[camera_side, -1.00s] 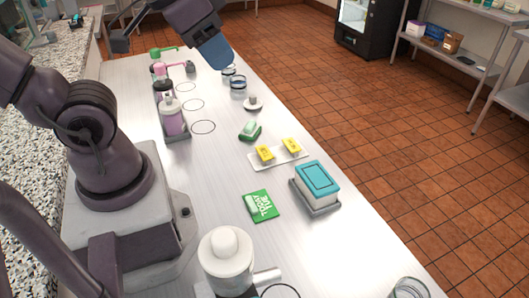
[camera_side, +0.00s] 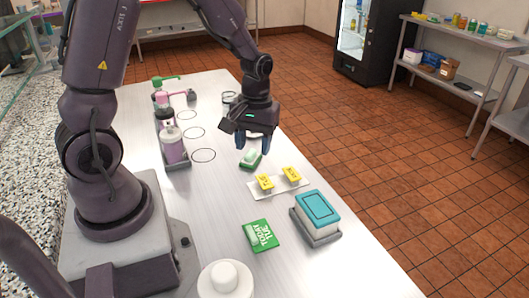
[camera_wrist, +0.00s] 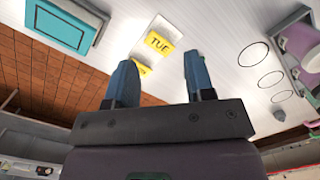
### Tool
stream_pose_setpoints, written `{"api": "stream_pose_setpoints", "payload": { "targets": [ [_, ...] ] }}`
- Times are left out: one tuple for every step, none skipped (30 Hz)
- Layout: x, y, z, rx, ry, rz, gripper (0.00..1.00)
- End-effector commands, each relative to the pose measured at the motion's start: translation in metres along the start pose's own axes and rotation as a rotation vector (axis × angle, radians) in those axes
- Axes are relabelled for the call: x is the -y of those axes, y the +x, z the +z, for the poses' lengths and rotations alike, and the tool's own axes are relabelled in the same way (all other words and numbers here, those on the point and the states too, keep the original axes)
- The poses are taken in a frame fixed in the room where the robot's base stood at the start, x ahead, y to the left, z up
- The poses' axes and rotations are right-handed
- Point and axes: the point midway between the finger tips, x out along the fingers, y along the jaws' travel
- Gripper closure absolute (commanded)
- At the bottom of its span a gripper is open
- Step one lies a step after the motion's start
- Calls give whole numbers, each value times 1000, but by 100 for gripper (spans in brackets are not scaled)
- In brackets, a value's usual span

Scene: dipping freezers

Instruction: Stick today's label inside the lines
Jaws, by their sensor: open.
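Two yellow labels, the left one (camera_side: 264,182) and the right one (camera_side: 291,174), stand on a white backing strip (camera_side: 278,188). In the wrist view the nearer label (camera_wrist: 158,44) reads "TUE"; the other (camera_wrist: 142,68) is partly hidden by a finger. A green card (camera_side: 261,236) reads "TODAY TUE". A tub with a teal lid (camera_side: 318,207) sits in a grey tray; a dark rectangular outline is drawn on the lid, also seen in the wrist view (camera_wrist: 60,27). My gripper (camera_side: 253,147) is open and empty, pointing down, above and behind the labels.
A green-and-white block (camera_side: 250,159) lies just beneath my gripper. A grey rack (camera_side: 179,165) holds bottles on the left, beside several circles drawn on the counter. A white round-topped container (camera_side: 226,280) stands at the front.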

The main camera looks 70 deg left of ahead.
Motion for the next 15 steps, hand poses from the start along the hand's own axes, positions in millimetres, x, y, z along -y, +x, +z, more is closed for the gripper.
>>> {"api": "stream_pose_setpoints", "payload": {
  "targets": [
    [2, 19, -9, 20, -92, -14, 51],
    [3, 28, -14, 24, -146, -18, 51],
    [3, 40, -20, 26, -218, -22, 51],
    [4, 48, -25, 25, -274, -23, 51],
    [4, 55, -30, 22, -330, -22, 51],
    [2, 62, -37, 11, -405, -16, 51],
    [0, 65, -41, 2, -454, -10, 51],
    [-2, 66, -46, -12, -495, 2, 51],
    [-5, 64, -52, -31, -546, 19, 51],
    [-7, 62, -55, -43, -580, 32, 51],
    [-8, 61, -57, -51, -609, 42, 51],
    [-9, 60, -59, -57, -643, 50, 51],
    [-9, 60, -59, -60, -664, 53, 51],
    [-10, 60, -60, -62, -680, 56, 51],
    [-10, 61, -60, -64, -696, 59, 51]
  ]
}}
